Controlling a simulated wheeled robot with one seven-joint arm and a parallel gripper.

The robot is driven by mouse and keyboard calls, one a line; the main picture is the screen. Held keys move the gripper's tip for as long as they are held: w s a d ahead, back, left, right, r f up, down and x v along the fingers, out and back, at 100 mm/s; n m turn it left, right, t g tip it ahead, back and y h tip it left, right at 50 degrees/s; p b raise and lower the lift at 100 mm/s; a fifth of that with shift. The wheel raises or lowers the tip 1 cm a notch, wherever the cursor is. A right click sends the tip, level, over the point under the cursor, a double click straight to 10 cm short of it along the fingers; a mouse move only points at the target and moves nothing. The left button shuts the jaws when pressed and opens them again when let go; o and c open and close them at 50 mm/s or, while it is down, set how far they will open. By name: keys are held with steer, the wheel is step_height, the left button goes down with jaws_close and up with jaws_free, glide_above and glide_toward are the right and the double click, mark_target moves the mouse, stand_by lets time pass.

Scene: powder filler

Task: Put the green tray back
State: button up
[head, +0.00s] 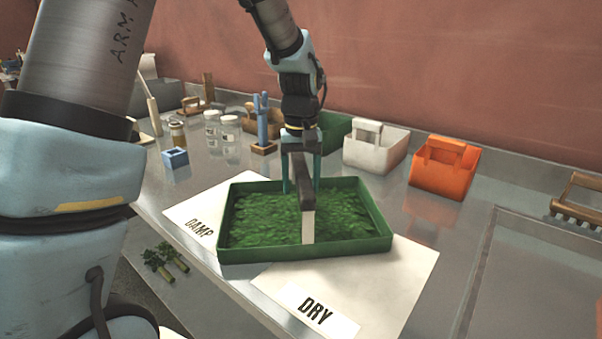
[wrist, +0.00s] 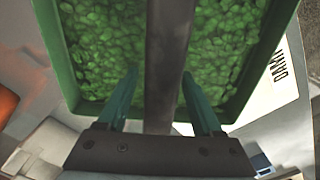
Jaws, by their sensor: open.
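The green tray (head: 355,243) is a shallow box filled with green leaves. It lies across two white mats, one marked DAMP (head: 196,208) and one marked DRY (head: 380,290). A dark handle bar (head: 307,196) on a pale post spans the tray's middle. My gripper (head: 302,188) points down over the tray with its fingers open. In the wrist view the handle bar (wrist: 168,50) runs between the two fingers of my gripper (wrist: 159,76), with visible gaps on both sides. The tray (wrist: 60,60) fills the upper part of that view. Contact with the leaves cannot be told.
A white caddy (head: 372,152) and an orange caddy (head: 443,172) stand behind the tray, with a green caddy (head: 334,128) partly hidden by my arm. Glass jars (head: 229,131) and a blue block (head: 175,158) stand at left. Leafy stems (head: 166,258) lie front left.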

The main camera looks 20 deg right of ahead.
step_height(320, 180, up, 12)
steer(key=shift+r+b, duration=0.15)
steer(key=shift+b, duration=0.85)
steer(key=w+a+f+n, duration=0.1)
steer(key=a+f, duration=0.3)
steer(key=a, duration=0.5)
steer(key=w+a+f, duration=0.1)
steer(key=a+f, duration=0.4)
steer(key=a, duration=0.4)
steer(key=s+a+f, duration=0.2)
steer(key=s+a, duration=0.1)
steer(key=a, duration=0.3)
steer(key=s+a+f+n+t, duration=0.1)
steer(key=s+a+f, duration=0.2)
steer(key=a, duration=0.3)
steer(key=shift+f+t, duration=0.2)
steer(key=shift+t, duration=0.1)
